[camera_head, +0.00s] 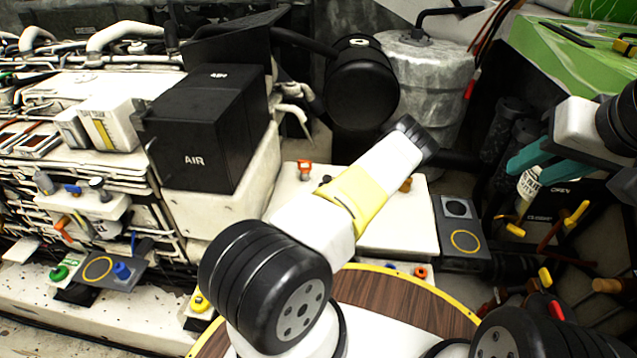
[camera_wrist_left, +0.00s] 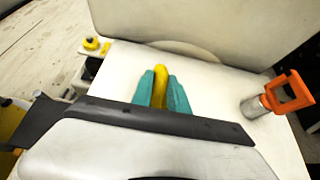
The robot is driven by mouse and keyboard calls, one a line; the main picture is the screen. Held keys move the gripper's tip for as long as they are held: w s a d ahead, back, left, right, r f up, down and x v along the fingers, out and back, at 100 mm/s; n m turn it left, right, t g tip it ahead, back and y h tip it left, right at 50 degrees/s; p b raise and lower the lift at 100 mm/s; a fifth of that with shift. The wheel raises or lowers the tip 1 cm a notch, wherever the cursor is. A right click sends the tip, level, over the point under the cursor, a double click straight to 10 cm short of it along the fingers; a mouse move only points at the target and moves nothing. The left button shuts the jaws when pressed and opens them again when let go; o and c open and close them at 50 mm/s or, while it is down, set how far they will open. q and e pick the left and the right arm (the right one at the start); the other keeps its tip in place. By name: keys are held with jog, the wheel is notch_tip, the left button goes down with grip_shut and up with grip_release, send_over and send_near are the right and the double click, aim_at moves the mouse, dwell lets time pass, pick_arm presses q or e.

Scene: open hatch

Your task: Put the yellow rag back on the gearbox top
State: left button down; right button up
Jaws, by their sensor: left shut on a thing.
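The yellow rag (camera_wrist_left: 160,86) shows in the left wrist view as a narrow folded loop. The teal fingers of my left gripper (camera_wrist_left: 162,92) are shut on it, over a white box top. In the head view my left arm hides this gripper and the rag in it. The same white top (camera_head: 405,228), likely the gearbox top, lies behind and beside that arm. I cannot tell whether the rag touches it. My right gripper (camera_head: 556,166) is at the right, its teal fingers apart, near a small white bottle (camera_head: 529,183).
An orange-handled fitting (camera_head: 305,170) stands on the white top's far left; it also shows in the wrist view (camera_wrist_left: 285,95). A black AIR box (camera_head: 200,140) rises at left. A yellow knob (camera_head: 200,302) sits lower left. A black cylinder (camera_head: 362,85) is behind.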

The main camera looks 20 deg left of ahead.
pick_arm(q)
jog(key=c, duration=1.2)
grip_release()
jog(key=v, duration=0.7)
jog(key=shift+d, duration=0.2)
jog(key=shift+w+d+r, duration=0.1)
jog(key=shift+d+r, duration=0.05)
jog(key=shift+r, duration=0.2)
jog(key=s+d+r+n+t+h, duration=0.1)
jog(key=s+d+r+n+h, duration=0.2)
jog(key=r, duration=0.7)
jog(key=s+d+r+n+t+h, duration=0.1)
jog(key=s+d+r+n+h, duration=0.2)
jog(key=r, duration=0.8)
jog(key=s+d+r+n+t+h, duration=0.1)
jog(key=s+d+r+n+h, duration=0.2)
jog(key=r, duration=0.7)
jog(key=s+d+r+n+t+h, duration=0.2)
jog(key=s+d+r+t, duration=0.1)
jog(key=s+r, duration=0.4)
jog(key=s+d+r+n+t+h, duration=0.2)
jog(key=s+d+r+n+t, duration=0.1)
jog(key=s+r, duration=0.5)
jog(key=s, duration=0.3)
jog(key=shift+s+n+h, duration=0.2)
jog(key=shift+n+h, duration=0.1)
jog(key=shift+h, duration=0.1)
